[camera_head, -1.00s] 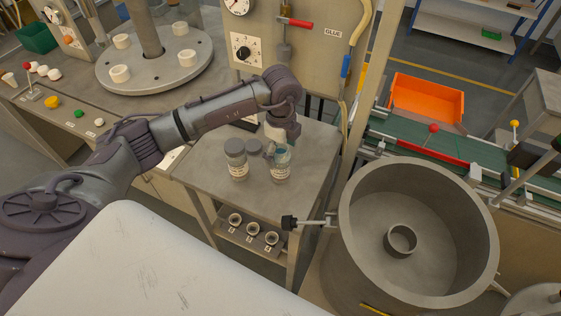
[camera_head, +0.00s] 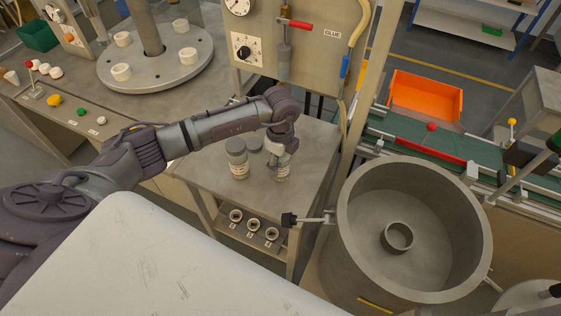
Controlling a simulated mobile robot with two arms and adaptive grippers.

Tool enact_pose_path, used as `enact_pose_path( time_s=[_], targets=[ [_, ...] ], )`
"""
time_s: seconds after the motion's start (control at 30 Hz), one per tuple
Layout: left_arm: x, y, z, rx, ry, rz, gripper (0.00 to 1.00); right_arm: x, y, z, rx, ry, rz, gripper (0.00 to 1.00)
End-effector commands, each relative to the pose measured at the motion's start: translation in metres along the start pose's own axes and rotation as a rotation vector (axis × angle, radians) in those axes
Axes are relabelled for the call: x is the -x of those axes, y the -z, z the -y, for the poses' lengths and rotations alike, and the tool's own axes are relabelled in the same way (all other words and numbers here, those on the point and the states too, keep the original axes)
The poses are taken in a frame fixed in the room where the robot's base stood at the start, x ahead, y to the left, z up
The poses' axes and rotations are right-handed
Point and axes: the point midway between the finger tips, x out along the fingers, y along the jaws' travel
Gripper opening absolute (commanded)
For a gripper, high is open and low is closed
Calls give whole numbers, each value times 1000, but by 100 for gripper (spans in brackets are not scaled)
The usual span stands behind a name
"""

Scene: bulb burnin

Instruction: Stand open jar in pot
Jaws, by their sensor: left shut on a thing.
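A small glass jar (camera_head: 283,173) with a pale label stands on the small grey side table (camera_head: 305,185). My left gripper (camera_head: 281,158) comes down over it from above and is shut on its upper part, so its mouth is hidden. A second jar (camera_head: 237,163) with a grey lid stands just to the left. A loose grey lid (camera_head: 254,145) lies behind, between the two jars. The large round grey pot (camera_head: 348,235) stands at the right, its mouth open, with a short ring (camera_head: 398,237) on its floor. My right gripper is not in view.
A shelf below the table holds several small cups (camera_head: 253,226). The glue panel (camera_head: 305,50) rises behind the table. A conveyor (camera_head: 480,153) runs behind the pot.

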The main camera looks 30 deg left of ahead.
Motion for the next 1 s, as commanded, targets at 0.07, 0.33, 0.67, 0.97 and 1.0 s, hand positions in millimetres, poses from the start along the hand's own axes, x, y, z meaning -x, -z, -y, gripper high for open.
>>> enact_pose_path(
  time_s=[0.07, 0.33, 0.67, 0.97, 1.0],
  targets=[
    [0, 0, 0, 0, 1, 0, 10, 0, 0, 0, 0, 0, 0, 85],
    [2, 0, 1, 0, 2, 0, 10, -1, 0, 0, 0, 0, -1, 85],
    [38, -1, 2, -1, 8, 1, 10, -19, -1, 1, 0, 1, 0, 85],
    [77, 66, -4, -6, 6, -4, 10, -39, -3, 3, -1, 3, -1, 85],
    [82, 73, -5, -7, 7, -3, 10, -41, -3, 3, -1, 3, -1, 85]
  ],
)
